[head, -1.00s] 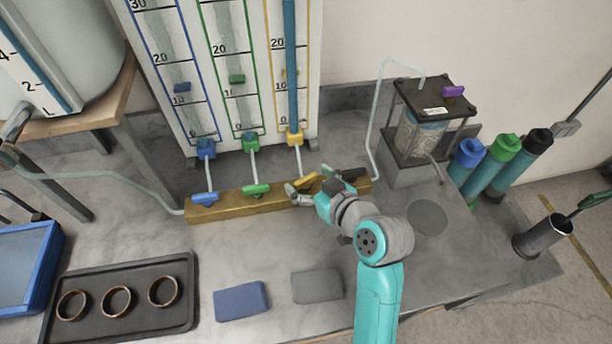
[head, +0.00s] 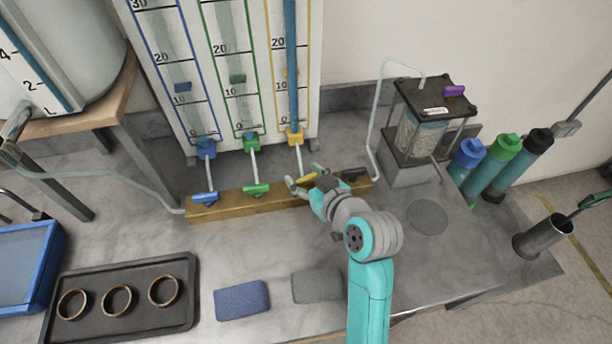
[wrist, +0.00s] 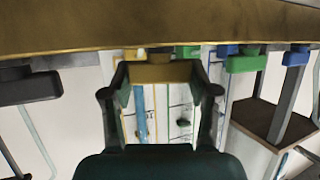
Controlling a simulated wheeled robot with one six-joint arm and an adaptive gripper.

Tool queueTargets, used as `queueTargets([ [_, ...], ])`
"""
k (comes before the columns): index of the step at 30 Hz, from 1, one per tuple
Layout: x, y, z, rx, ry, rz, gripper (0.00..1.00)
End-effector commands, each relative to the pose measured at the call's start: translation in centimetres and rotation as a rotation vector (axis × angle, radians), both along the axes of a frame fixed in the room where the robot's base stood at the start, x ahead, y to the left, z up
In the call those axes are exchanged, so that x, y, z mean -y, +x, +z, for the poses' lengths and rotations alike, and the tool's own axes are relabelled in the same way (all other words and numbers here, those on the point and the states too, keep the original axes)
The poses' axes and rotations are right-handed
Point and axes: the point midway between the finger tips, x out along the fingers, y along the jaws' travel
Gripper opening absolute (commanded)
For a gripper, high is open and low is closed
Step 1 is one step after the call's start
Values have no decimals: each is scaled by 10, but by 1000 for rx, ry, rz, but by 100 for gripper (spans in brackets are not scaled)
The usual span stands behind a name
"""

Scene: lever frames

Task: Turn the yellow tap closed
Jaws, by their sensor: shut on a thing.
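The yellow tap (head: 307,180) is a flat handle on the front of the brass manifold bar (head: 230,206), below the yellow-framed column. My gripper (head: 303,181) is at the tap, with its fingers on either side of the handle. In the wrist view, the yellow handle (wrist: 160,72) sits between the two dark fingers of my gripper (wrist: 160,88), which are shut on it. In the head view the handle lies slanted, roughly along the bar, and is partly covered by the fingers. Blue liquid (head: 292,70) stands high in the yellow-framed column.
The green tap (head: 256,189) and blue tap (head: 205,197) are to the left on the bar, and a black tap (head: 354,174) is close on the right. A caged jar (head: 420,130) stands behind right. Blue and grey pads and a ring tray (head: 180,322) lie in front.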

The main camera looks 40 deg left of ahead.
Motion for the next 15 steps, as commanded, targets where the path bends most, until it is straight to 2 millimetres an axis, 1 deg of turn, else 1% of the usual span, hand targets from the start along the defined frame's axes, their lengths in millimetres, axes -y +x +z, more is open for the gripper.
queueTargets([
  [15,-1,-1,-2,-1,-5,-303,25],
])
